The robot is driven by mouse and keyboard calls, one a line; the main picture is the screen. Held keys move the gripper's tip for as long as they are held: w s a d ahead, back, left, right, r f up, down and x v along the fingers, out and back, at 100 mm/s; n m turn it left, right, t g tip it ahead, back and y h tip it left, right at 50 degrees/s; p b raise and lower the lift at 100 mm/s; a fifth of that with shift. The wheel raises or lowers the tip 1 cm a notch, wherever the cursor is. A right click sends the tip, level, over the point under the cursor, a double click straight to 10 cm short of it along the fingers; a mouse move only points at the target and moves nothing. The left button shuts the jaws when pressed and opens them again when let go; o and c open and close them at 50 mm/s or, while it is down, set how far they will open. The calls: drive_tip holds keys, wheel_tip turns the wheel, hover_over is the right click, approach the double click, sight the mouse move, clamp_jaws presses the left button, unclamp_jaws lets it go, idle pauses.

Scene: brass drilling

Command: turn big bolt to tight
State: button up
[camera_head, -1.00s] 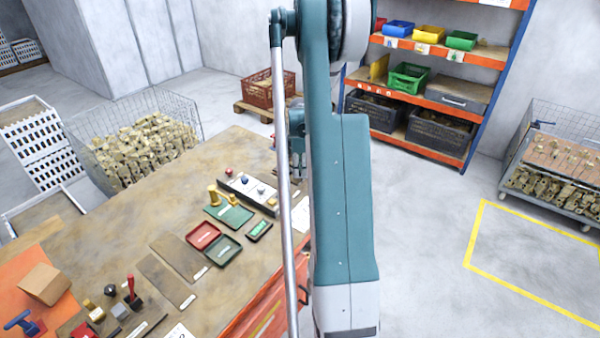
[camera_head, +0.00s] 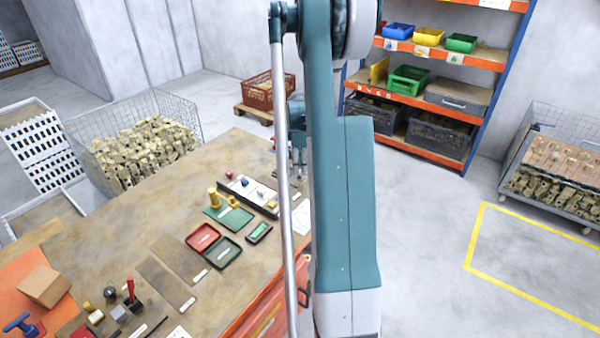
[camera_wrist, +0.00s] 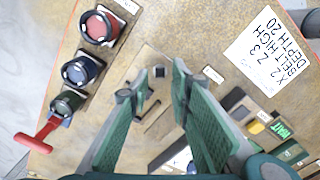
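My gripper (camera_wrist: 155,88) shows in the wrist view with its two green-padded fingers apart and nothing held between them. A small dark square-topped piece (camera_wrist: 158,72) stands on a pale plate, in line with the gap between the fingertips. It may be the big bolt, but I cannot tell for sure. A narrow slotted part lies just below it in the picture. In the head view my arm hides most of the gripper and the spot where it works.
In the wrist view, red (camera_wrist: 99,27), blue (camera_wrist: 80,71) and green (camera_wrist: 67,102) round pieces stand at left, near a red T-handle (camera_wrist: 38,138). A written sheet (camera_wrist: 268,52) lies at right. The workbench (camera_head: 120,235) holds red (camera_head: 203,237) and green trays (camera_head: 224,252).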

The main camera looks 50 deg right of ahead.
wheel_tip(320, 180, up, 8)
drive_tip(key=shift+r, duration=0.2)
idle(0.5)
idle(0.3)
drive_tip(key=w+a+r+m+t, duration=0.1)
drive_tip(key=a+r, duration=0.4)
drive_tip(key=a, duration=0.7)
drive_tip(key=w+a+r+m+t+h, duration=0.1)
drive_tip(key=a+r, duration=0.4)
drive_tip(key=a, duration=0.6)
drive_tip(key=a+r+m+t, duration=0.1)
drive_tip(key=a+r, duration=0.4)
drive_tip(key=a, duration=0.7)
drive_tip(key=s+a+m+t, duration=0.1)
drive_tip(key=s+a, duration=0.4)
drive_tip(key=a, duration=0.4)
drive_tip(key=s+a+f+m+t+b, duration=0.1)
drive_tip(key=s+a, duration=0.4)
drive_tip(key=a, duration=0.4)
drive_tip(key=s+a+m+t+y, duration=0.1)
drive_tip(key=s+a+m+t, duration=0.1)
drive_tip(key=s+a, duration=0.4)
drive_tip(key=shift+a+f+b, duration=0.25)
drive_tip(key=shift+a+b, duration=0.1)
drive_tip(key=shift+a, duration=1.5)
